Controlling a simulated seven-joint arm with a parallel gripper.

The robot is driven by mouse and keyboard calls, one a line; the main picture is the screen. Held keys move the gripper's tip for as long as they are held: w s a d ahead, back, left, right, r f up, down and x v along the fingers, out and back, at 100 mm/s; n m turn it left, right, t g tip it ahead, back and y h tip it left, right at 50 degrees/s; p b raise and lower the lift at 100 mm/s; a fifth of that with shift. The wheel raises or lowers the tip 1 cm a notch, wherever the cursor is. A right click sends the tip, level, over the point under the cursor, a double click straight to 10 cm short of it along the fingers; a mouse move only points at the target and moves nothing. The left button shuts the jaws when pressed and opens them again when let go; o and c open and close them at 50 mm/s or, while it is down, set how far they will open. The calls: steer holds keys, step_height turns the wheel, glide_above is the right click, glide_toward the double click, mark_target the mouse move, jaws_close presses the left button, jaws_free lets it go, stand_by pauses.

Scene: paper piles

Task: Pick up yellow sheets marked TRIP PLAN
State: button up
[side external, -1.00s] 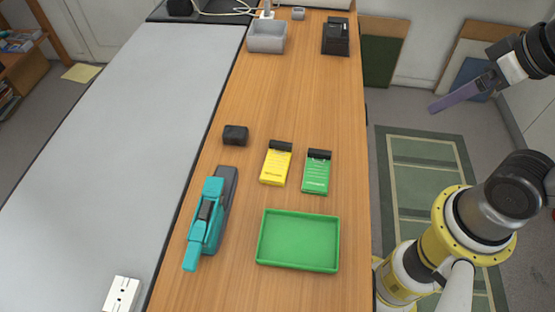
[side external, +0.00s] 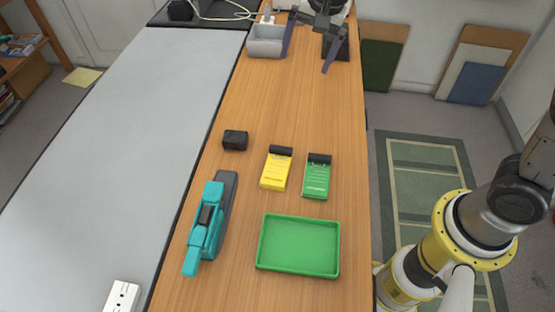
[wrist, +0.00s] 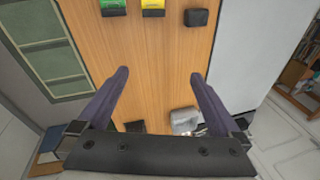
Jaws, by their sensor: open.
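A yellow pad of sheets (side external: 275,171) with a black clip along its far edge lies on the wooden table, left of a similar green pad (side external: 316,178). Its print is too small to read. In the wrist view the yellow pad (wrist: 152,4) shows at the top edge, partly cut off, beside the green pad (wrist: 113,4). My gripper (side external: 307,52) is over the far end of the table, well away from the pads. Its two purple fingers are spread wide with nothing between them, as the wrist view (wrist: 160,75) also shows.
A green tray (side external: 298,271) and a teal tool (side external: 207,230) lie at the near end. A small black block (side external: 235,140) sits left of the yellow pad. A grey bin (side external: 265,48) and a black object (side external: 343,48) stand near my gripper. The table's middle is clear.

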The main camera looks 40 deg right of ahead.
steer(key=w+a+f+g, duration=0.25)
steer(key=a+f, duration=0.25)
steer(key=f, duration=0.6)
glide_above(280, 149)
step_height(280, 149, down, 4)
steer(key=shift+n+h, duration=0.3)
steer(key=shift+n, duration=0.1)
step_height(280, 149, down, 7)
steer(key=shift+w+f, duration=0.1)
steer(key=shift+w, duration=0.05)
steer(key=shift+s+f, duration=0.2)
steer(key=shift+f, duration=2.85)
steer(key=c, duration=1.2)
steer(key=shift+o, duration=0.2)
steer(key=shift+r, duration=0.15)
